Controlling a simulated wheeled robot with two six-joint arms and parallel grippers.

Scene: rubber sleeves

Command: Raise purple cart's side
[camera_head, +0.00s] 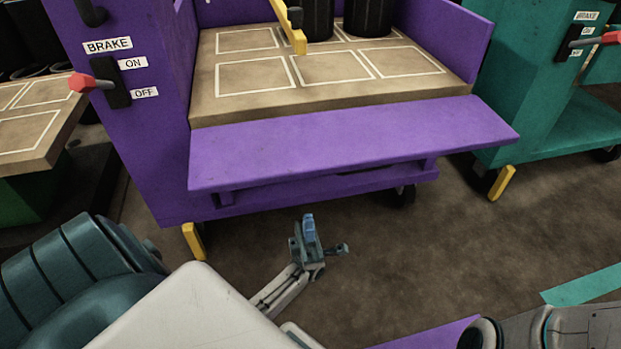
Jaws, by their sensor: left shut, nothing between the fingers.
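The purple cart (150,160) stands in the middle of the head view. Its side panel (350,140) is folded down and sticks outward below the front edge of the tan deck (330,86). My left gripper (311,229) is in front of and below the panel, over the floor, apart from it. It is shut and empty. My right arm shows only at the bottom right corner, and its gripper is out of view.
The cart's left post has a brake switch with a red knob (82,83). Black cylinders (368,17) and a yellow bar (291,28) are at the back of the deck. A teal cart (535,90) stands right. Brown floor (440,250) is clear in front.

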